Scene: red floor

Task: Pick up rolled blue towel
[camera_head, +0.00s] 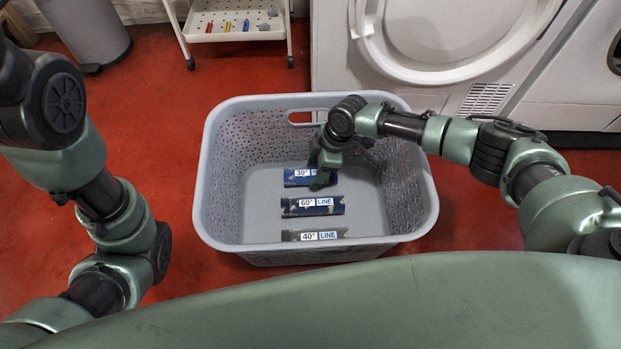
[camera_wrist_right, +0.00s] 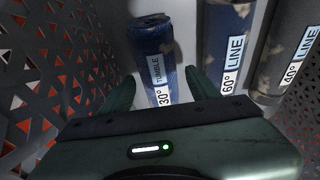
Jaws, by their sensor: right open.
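A rolled blue towel with a white label reading 30° (camera_head: 297,178) lies at the far end of the row in the grey laundry basket (camera_head: 216,190). It also shows in the right wrist view (camera_wrist_right: 153,45), with TUMBLE on its label. My right gripper (camera_head: 320,178) reaches down into the basket over this towel. Its fingers are open, one on each side of the towel's near end, partly hiding its label in the head view. I cannot tell whether they touch it. Only links of my left arm show; its gripper is out of view.
A dark blue towel labelled 60° LINE (camera_head: 310,212) and a grey-brown towel labelled 40° LINE (camera_head: 290,237) lie nearer in the basket. The basket's perforated walls surround them. A white washing machine (camera_head: 390,80) and a white cart (camera_head: 235,35) stand behind on the red floor.

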